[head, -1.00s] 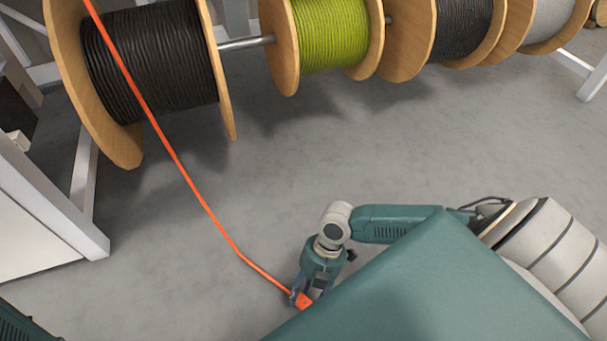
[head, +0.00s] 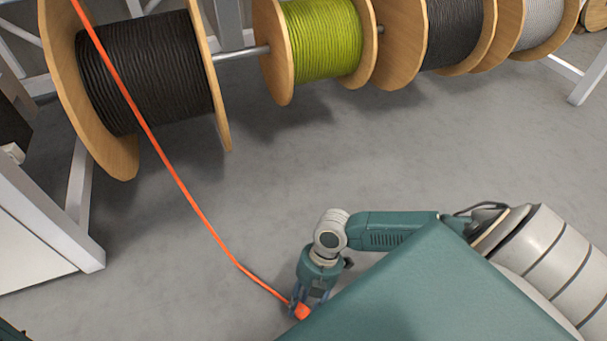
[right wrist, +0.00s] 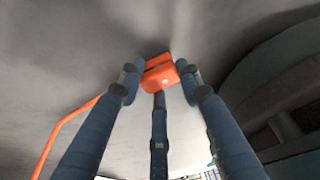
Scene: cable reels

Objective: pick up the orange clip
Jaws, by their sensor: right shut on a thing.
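The orange clip (head: 302,311) is at the lower end of an orange cable or strap (head: 190,197) that runs down from the top left in the head view. My right gripper (head: 299,303) is shut on the clip, low near the floor. In the right wrist view the clip (right wrist: 161,74) sits between the tips of the blue fingers of the right gripper (right wrist: 158,80). The orange cable (right wrist: 68,118) leads off to the left there. My own body hides part of the area beside the gripper in the head view. My left gripper is not in view.
A rack across the top holds a black cable reel (head: 150,70), a green reel (head: 322,40), a dark grey reel (head: 455,30) and a light grey one (head: 545,22). A white frame (head: 60,225) stands at the left. The grey floor (head: 330,165) between is clear.

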